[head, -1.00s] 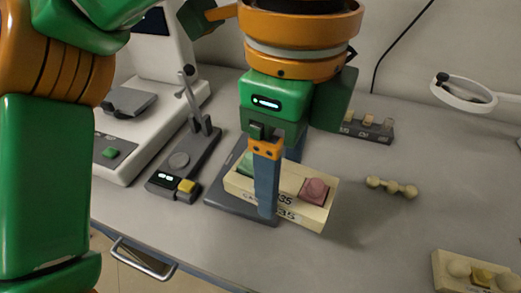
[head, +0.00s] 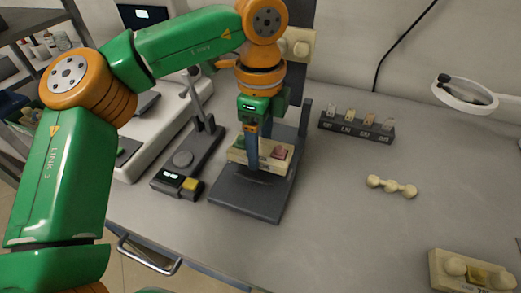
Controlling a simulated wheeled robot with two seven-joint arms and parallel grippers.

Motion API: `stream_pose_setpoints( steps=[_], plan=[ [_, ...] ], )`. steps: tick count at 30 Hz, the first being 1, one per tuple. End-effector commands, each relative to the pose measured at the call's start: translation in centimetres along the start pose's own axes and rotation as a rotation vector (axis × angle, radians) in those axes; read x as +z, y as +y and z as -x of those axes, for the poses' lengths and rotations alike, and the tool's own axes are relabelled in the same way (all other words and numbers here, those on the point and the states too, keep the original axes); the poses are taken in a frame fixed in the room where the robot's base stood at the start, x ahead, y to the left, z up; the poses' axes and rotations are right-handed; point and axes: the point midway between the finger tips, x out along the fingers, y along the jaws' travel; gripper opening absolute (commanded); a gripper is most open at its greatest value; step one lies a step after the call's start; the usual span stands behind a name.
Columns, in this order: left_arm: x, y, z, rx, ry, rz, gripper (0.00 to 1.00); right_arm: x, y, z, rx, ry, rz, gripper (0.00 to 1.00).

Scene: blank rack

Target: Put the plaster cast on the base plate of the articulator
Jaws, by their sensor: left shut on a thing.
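The plaster cast (head: 277,163), a cream block with a green piece and a pink piece on top, is in my left gripper (head: 251,160). The gripper points down, and its blue finger crosses the cast's front face. The articulator has a dark grey base plate (head: 245,199), an upright post (head: 304,117) and a cream block (head: 299,46) high at the back. The cast is over the rear part of the base plate, roughly level. I cannot tell whether it touches the plate. My right gripper is not in view.
Left of the plate stands a dark stand (head: 205,142) with a lit display and yellow button. Right are a dark rack (head: 356,128), a knobbed beige piece (head: 391,187), another cream block (head: 451,283) and a ring magnifier (head: 465,106).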

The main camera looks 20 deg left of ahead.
Motion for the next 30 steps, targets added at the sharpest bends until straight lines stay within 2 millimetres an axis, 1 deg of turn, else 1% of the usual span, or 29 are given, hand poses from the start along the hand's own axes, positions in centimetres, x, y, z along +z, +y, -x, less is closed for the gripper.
stream_pose_setpoints(
  steps=[1,3,6,14,26,29,30],
  plan=[
    [0.3,-0.3,-0.7,0.002,-0.002,0.003,0.00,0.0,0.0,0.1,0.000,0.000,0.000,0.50],
    [0.2,-0.2,-2.0,0.002,-0.001,0.001,0.00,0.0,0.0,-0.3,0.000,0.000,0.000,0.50],
    [0.2,-0.2,-3.2,0.000,-0.002,0.001,0.00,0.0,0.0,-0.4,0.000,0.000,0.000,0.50],
    [0.2,-0.2,-3.4,-0.001,0.000,0.002,0.00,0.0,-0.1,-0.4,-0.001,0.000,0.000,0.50],
    [0.1,-0.1,-4.9,0.007,-0.001,0.002,0.00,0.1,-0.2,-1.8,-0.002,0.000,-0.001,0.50],
    [0.1,0.0,-5.0,0.011,-0.002,0.001,0.00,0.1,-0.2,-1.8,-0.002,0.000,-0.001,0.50],
    [0.1,0.0,-5.0,0.013,-0.003,0.001,0.80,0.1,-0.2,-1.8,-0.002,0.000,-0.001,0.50]
  ],
)
